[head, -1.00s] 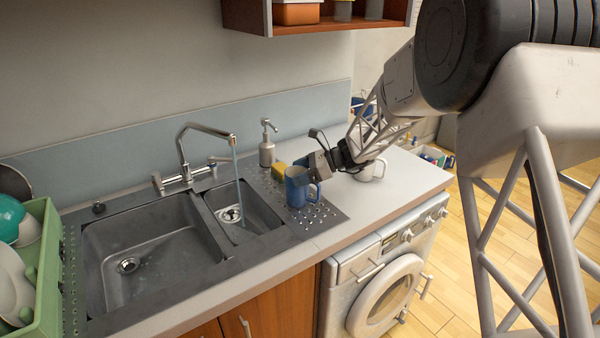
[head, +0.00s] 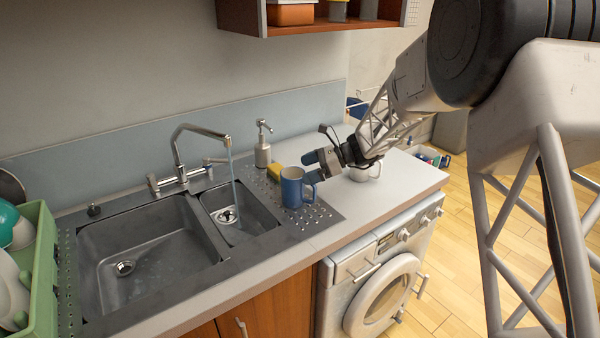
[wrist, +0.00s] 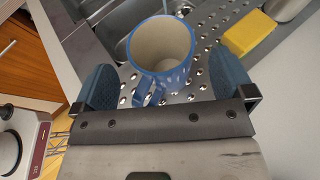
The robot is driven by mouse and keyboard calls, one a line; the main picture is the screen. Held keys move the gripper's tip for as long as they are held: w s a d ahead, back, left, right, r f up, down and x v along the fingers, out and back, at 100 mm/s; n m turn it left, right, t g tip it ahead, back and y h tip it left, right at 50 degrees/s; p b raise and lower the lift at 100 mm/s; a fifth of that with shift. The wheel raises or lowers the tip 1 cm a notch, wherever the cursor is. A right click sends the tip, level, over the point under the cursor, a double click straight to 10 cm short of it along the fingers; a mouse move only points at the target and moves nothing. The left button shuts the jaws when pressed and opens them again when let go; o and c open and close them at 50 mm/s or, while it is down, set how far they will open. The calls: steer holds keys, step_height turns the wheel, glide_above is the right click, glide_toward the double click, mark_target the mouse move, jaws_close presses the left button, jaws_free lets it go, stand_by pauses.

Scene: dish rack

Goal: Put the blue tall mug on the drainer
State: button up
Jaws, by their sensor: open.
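The blue tall mug (head: 292,188) stands upright on the perforated metal drainer (head: 322,213) at the right of the sink. Its handle points right, toward my gripper. My gripper (head: 310,167) is open and empty, just right of the mug in the head view. In the wrist view the mug (wrist: 160,50) lies ahead between the two blue fingers, apart from both. Its open top shows a pale, empty inside, and its handle points toward the gripper's palm.
A yellow sponge (head: 274,172) lies behind the mug, near a soap dispenser (head: 263,146). A white mug (head: 365,170) stands on the counter (head: 400,180) beside my wrist. Water runs from the tap (head: 200,130). A green dish rack (head: 44,265) stands far left.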

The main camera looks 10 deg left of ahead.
steer(key=shift+v, duration=1.75)
jaws_close()
stand_by(0.5)
steer(key=v, duration=1.2)
stand_by(1.4)
steer(key=shift+s+r, duration=0.1)
steer(key=shift+s, duration=0.05)
